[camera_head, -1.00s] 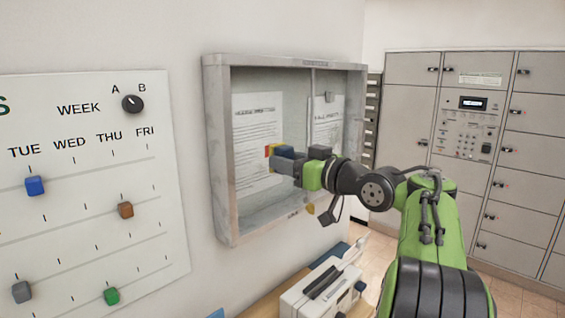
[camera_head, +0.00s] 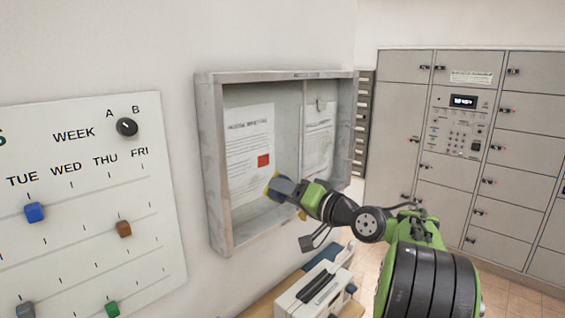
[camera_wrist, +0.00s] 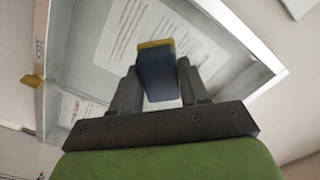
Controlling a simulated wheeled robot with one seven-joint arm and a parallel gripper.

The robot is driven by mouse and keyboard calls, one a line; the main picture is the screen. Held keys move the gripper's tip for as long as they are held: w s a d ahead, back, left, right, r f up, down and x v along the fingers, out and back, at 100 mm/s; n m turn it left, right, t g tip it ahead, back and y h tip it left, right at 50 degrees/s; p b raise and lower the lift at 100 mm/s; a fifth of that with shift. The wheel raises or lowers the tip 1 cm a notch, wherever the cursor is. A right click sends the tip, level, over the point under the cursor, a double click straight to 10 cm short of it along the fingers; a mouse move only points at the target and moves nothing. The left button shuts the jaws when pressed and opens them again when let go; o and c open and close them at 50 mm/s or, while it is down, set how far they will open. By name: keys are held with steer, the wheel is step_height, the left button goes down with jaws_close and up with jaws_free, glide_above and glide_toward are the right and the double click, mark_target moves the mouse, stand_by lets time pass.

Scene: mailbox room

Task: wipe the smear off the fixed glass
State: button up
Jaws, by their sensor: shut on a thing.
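My gripper (camera_head: 287,189) is shut on a sponge (camera_head: 273,184) with a blue body and a yellow face. The wrist view shows the blue sponge (camera_wrist: 158,78) between both fingers, yellow edge outward. The sponge is at the lower right of the left glass pane (camera_head: 258,98) of a grey-framed wall case (camera_head: 210,165). I cannot tell whether it touches the glass. No smear is clearly distinguishable; the sponge and gripper hide part of the lower pane.
A frame upright divides the case; a second notice (camera_head: 319,135) is on the right. A brass-coloured piece (camera_wrist: 33,80) sticks out of the case edge. A white machine (camera_head: 315,292) stands below. A week board (camera_head: 80,200) hangs left; grey lockers (camera_head: 410,120) stand right.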

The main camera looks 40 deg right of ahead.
mark_target(247, 187)
steer(key=m+p, duration=0.1)
steer(key=m, duration=0.1)
steer(key=f+m+p, duration=0.1)
steer(key=m, duration=0.2)
steer(key=a+m+p, duration=0.1)
steer(key=m+p, duration=0.1)
steer(key=shift+f+m, duration=0.25)
steer(key=shift+m, duration=0.15)
steer(key=shift+a+f+m, duration=0.15)
steer(key=shift+f+m, duration=0.2)
steer(key=shift+m, duration=0.15)
steer(key=shift+w+a+f+p, duration=0.15)
steer(key=shift+w+p, duration=0.5)
steer(key=shift+w, duration=0.8)
steer(key=shift+w+a+r+p, duration=0.1)
steer(key=shift+w+a+p, duration=0.35)
steer(key=shift+w, duration=1)
steer(key=shift+w+f+p, duration=0.1)
steer(key=shift+w+p, duration=0.45)
steer(key=shift+w, duration=0.4)
